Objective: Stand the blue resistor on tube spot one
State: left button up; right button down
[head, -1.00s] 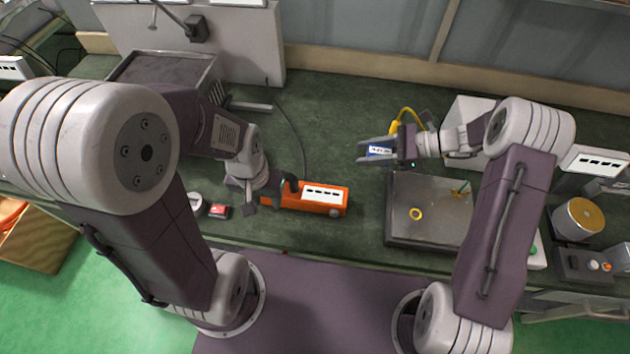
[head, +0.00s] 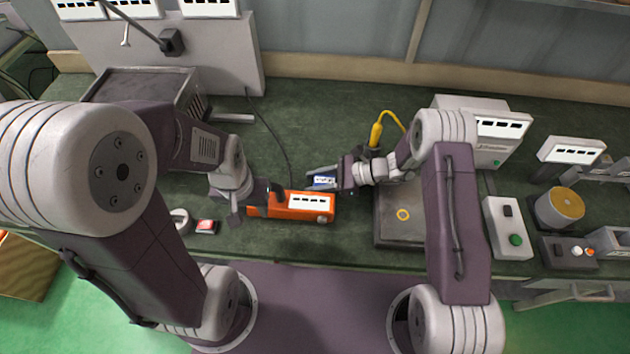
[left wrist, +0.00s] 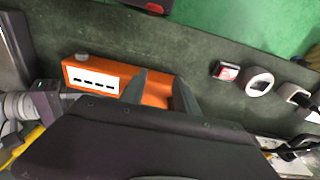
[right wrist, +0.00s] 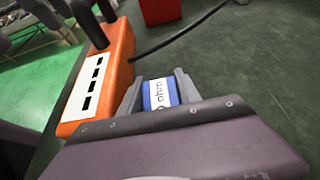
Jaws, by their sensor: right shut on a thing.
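The blue resistor (right wrist: 161,93), with a white label reading "ohm", is between the fingers of my right gripper (right wrist: 158,92), which is shut on it. In the head view the resistor (head: 323,181) is just behind the right end of the orange device (head: 286,209), apart from the table as far as I can see. My left gripper (left wrist: 160,92) has its fingers apart, with the left end of the orange device between them. A dark flat plate (head: 385,236) with a yellow ring (head: 403,214) lies to the right. I cannot tell which mark is tube spot one.
A yellow-handled tool (head: 376,134) stands behind the plate. A white control box (head: 508,228) is to the right. The rear middle bench is clear except for a thin cable.

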jog(key=shift+f, duration=0.15)
jog(key=c, duration=1.1)
grip_release()
